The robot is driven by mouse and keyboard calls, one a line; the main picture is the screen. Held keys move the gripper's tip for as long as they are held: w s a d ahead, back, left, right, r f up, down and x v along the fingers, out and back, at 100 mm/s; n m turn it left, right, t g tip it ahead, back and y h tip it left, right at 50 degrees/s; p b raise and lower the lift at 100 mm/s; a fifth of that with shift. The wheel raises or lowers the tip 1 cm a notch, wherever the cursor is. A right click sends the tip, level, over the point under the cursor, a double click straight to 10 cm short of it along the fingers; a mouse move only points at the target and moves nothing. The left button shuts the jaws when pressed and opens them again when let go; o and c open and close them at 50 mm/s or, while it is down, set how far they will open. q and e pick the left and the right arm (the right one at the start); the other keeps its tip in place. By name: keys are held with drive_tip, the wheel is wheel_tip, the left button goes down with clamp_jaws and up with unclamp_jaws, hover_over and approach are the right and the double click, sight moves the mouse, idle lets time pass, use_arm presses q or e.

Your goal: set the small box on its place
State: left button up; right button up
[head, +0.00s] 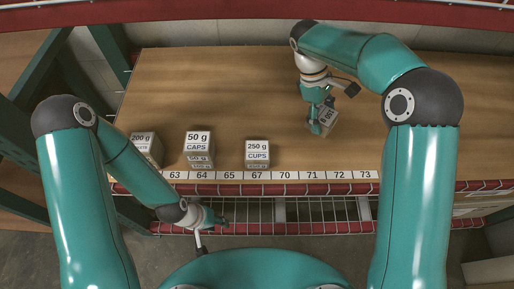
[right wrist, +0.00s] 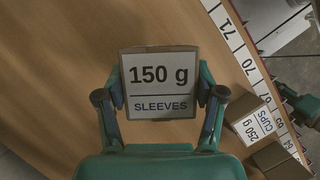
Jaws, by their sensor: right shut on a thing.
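The small box (head: 326,118), a grey-white carton, is in my right gripper (head: 322,108) over the right half of the wooden shelf. In the right wrist view the box (right wrist: 160,85) reads "150 g SLEEVES" and sits between the two fingers of the right gripper (right wrist: 160,108), which touch its sides. In the head view it looks turned and tilted. I cannot tell whether it is clear of the board. My left gripper (head: 213,219) is low in front of the shelf edge, empty as far as I see; its fingers are too small to judge.
A number strip (head: 270,175) runs along the shelf's front edge, from 63 to 73 with some numbers skipped. A 200 g box (head: 146,147), a 50 g CAPS box (head: 198,147) and a 250 g CUPS box (head: 257,153) stand behind it. The board (head: 300,155) behind 70 to 73 is bare.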

drive_tip(key=a+r+n+t, duration=0.1)
drive_tip(key=a+n+t, duration=0.5)
drive_tip(key=n, duration=0.9)
wheel_tip(320, 180, up, 6)
drive_tip(key=n+t+y, duration=0.1)
drive_tip(key=n+y, duration=0.3)
drive_tip(key=n, duration=0.6)
hover_over(257, 145)
drive_tip(key=s, duration=0.2)
drive_tip(key=f, duration=0.3)
drive_tip(key=f+b, duration=0.1)
drive_tip(key=f, duration=0.2)
drive_tip(key=f+b, duration=0.1)
drive_tip(key=f, duration=0.2)
drive_tip(key=shift+w+f, duration=0.25)
drive_tip(key=o, duration=1.2)
drive_tip(key=shift+o, duration=0.2)
drive_tip(key=shift+r, duration=0.1)
